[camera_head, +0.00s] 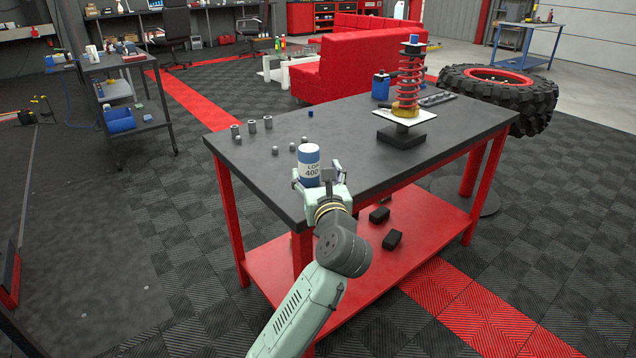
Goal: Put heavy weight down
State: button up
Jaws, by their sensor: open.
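A blue and white cylinder weight (310,161) with "400" on its label is upright at the near left part of the black-topped table (362,178). My gripper (316,176) is open around the lower part of the weight, with a finger on either side. The base of the weight is hidden by the gripper, so I cannot see its contact with the tabletop. A red coil spring (409,78) stands on a white plate (408,117) over a black base at the table's far right.
Several small grey cylinders (252,126) and balls stand on the table's left part, with a small blue piece (311,113). Black blocks (392,239) lie on the red lower shelf (350,275). A large tire (500,95) is behind the table. The middle tabletop is clear.

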jog(key=shift+s+d, duration=0.15)
jog(key=shift+s, duration=0.7)
